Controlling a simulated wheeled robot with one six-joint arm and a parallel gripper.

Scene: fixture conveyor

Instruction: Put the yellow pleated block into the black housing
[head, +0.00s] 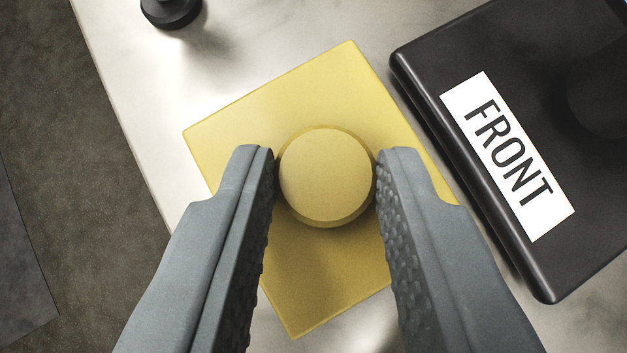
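The yellow pleated block (345,85) lies in the middle of the view, a flat square top turned at an angle, with a round yellow knob (326,175) standing on it. Its sides and any pleats are not visible from above. My gripper (325,172) has one finger on each side of the knob, closed up to it, with hardly any gap. The black housing (425,65) is at the right, beside the block and apart from it. It carries a white label (507,157) reading FRONT. Its right part is cut off by the frame, and no opening is clearly visible.
A pale, glossy surface (110,60) lies under the block. A dark round knob-like object (171,10) stands at the top left, partly cut off. The surface's edge runs down the left side, with dark floor (60,150) beyond it.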

